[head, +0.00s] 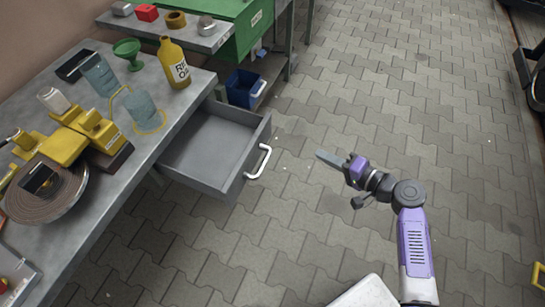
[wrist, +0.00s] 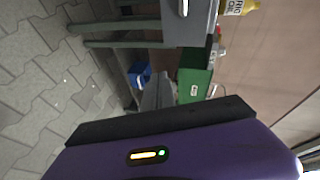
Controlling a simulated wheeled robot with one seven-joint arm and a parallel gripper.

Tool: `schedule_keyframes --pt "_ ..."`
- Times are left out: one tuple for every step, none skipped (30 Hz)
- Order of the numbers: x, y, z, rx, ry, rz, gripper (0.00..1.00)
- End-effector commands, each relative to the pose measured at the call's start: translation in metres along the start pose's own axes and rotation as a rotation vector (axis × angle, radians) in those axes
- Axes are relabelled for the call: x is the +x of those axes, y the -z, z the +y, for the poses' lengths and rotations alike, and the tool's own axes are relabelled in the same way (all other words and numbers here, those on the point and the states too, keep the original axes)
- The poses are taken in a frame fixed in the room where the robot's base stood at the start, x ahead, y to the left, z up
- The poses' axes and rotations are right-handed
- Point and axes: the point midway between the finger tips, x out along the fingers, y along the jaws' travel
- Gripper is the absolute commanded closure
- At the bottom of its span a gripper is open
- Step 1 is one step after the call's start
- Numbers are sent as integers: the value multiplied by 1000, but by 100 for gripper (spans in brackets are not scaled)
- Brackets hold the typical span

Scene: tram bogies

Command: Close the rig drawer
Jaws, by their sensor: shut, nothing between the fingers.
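The rig drawer (head: 207,150) is grey, pulled out from under the workbench, and looks empty inside. Its pale bar handle (head: 259,162) is on the front panel, facing right. In the wrist view, the grey drawer front (wrist: 198,25) shows at the top with part of the handle (wrist: 183,7), cut off by the edge. My gripper (head: 322,157) is shut and empty, to the right of the handle and apart from it. Its flat fingers point left toward the drawer.
The grey workbench (head: 128,170) carries a yellow bottle (head: 174,65), a green funnel (head: 128,52) and a yellow machine (head: 65,145). A blue bin (head: 243,88) stands behind the drawer. The paved floor (head: 390,90) around my arm is clear.

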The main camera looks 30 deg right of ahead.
Motion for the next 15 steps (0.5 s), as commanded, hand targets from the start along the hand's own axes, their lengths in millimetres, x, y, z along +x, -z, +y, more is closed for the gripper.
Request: schedule_keyframes --pt "5 -3 -8 53 76 -55 100" --pt "5 -9 -16 81 119 -94 100" --pt "2 -18 -26 112 170 -144 100" --pt "-1 -26 -30 132 202 -178 100" --pt "-4 -33 -33 149 229 -209 100" --pt "-8 -42 -38 163 261 -246 100" --pt "-11 -47 -42 167 281 -268 100" --pt "-13 -51 -46 168 298 -286 100" --pt "-15 -55 -50 166 311 -304 100" --pt "-16 -57 -52 164 317 -315 100" --pt "-16 -59 -52 162 320 -323 100" --pt "-16 -61 -53 160 320 -329 100" --pt "-14 -62 -54 159 320 -331 100" --pt "-12 -63 -54 158 320 -332 100" --pt "-8 -64 -56 157 320 -332 100"
